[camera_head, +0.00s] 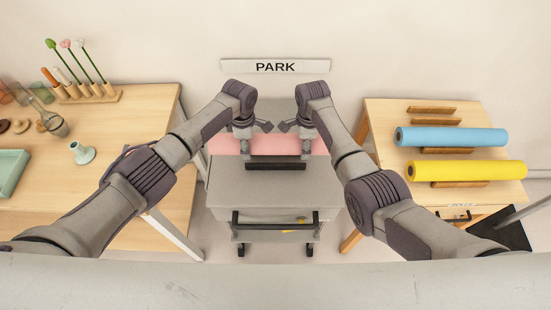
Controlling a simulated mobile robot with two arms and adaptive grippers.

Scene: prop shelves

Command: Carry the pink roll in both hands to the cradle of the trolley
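The pink roll (270,146) lies crosswise at the back of the grey trolley (225,184), just behind a black bar (275,163) on its top. The bar looks like the front of the cradle; the rear side is hidden by the roll. My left gripper (255,137) is over the left part of the roll with its fingers spread. My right gripper (294,137) is over the right part, its fingers also spread. Both look open and off the roll, though whether any fingertip touches it is hard to tell.
A right table (383,113) has wooden cradles with a blue roll (450,137) and a yellow roll (470,170). A PARK sign (275,66) is on the wall behind the trolley.

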